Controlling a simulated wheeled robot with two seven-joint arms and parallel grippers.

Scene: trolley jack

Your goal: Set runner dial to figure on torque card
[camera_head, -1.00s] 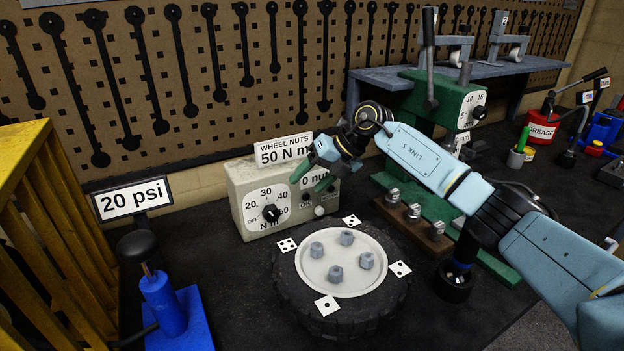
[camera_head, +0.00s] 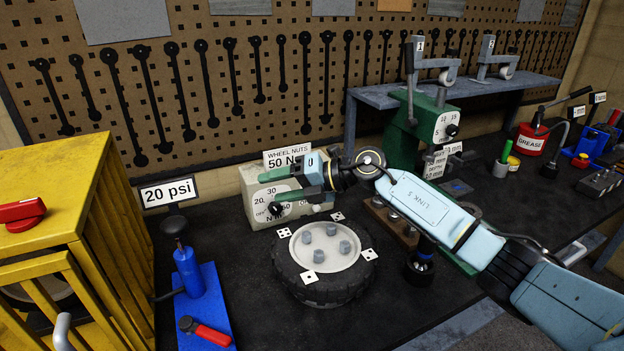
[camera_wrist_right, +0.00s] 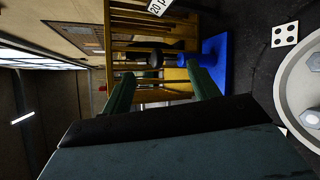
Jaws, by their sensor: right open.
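The runner is a beige box (camera_head: 248,213) behind the wheel in the head view. I cannot tell where the knob points. The torque card (camera_head: 287,157) stands above the box and reads WHEEL NUTS 50 N, its right end hidden by my gripper. My right gripper (camera_head: 266,187) is open and empty in front of the box, its lower green finger just above the knob. Its spread fingers show in the wrist view (camera_wrist_right: 160,68). My left gripper is out of view.
A tyred wheel (camera_head: 290,286) with several nuts and dotted cards lies in front of the box. A green press (camera_head: 405,140) stands right.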

